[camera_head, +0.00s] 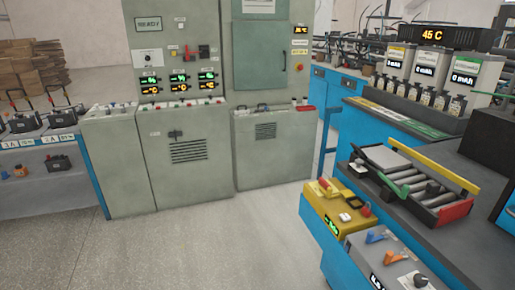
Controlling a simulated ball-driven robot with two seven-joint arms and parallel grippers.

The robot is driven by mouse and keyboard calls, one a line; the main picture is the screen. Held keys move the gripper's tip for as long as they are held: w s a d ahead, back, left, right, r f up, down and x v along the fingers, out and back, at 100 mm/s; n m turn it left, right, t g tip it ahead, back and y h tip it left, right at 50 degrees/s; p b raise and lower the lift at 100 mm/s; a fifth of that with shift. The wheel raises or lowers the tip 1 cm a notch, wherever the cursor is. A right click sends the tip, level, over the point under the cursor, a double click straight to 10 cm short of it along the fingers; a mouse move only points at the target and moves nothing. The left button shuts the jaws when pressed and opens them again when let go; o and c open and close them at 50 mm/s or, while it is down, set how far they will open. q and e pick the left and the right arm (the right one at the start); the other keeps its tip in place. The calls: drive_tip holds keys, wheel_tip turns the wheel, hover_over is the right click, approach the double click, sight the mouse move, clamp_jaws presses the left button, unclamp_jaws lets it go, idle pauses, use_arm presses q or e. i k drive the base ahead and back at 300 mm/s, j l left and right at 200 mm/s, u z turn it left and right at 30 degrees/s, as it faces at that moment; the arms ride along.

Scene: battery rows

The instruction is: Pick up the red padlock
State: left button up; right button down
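A small red object with a dark loop (366,209) sits on top of the yellow box (332,216) at the lower right; it looks like the red padlock, but it is too small to be sure. A red and yellow handle (325,187) and a small white piece (345,217) are on the same box top. Neither of my grippers is in view.
A grey box (378,255) with blue and orange levers stands beside the yellow box. A tray of rollers (412,185) with a yellow bar lies on the dark bench behind. Tall grey cabinets (185,130) stand at the back. The floor (200,245) in the middle is clear.

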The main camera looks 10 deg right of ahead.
sight(366, 211)
drive_tip(key=z, duration=1.25)
